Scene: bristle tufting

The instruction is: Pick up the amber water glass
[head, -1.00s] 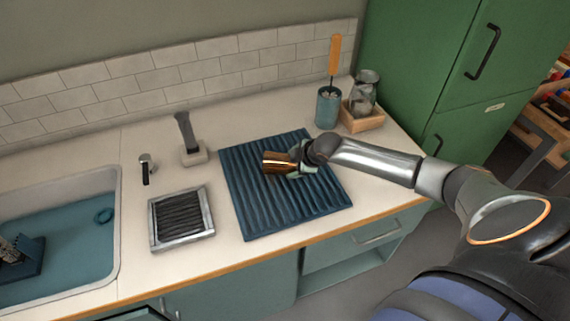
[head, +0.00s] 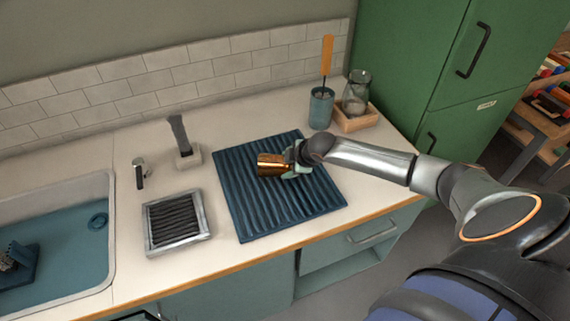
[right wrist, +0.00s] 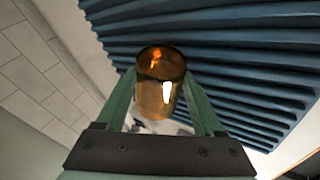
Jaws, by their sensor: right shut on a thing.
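The amber water glass (head: 270,164) is a shiny amber cylinder over the blue ribbed mat (head: 262,212) on the counter. In the head view it looks tilted onto its side, pointing left from my right gripper (head: 296,163). In the right wrist view the amber glass (right wrist: 160,84) sits between the two green fingers of my right gripper (right wrist: 165,108), which is shut on it. I cannot tell whether the glass touches the mat. My left gripper is not in view.
A teal cup with an orange-handled brush (head: 321,108) and a clear jar (head: 357,92) in a wooden tray (head: 358,122) stand behind, to the right.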

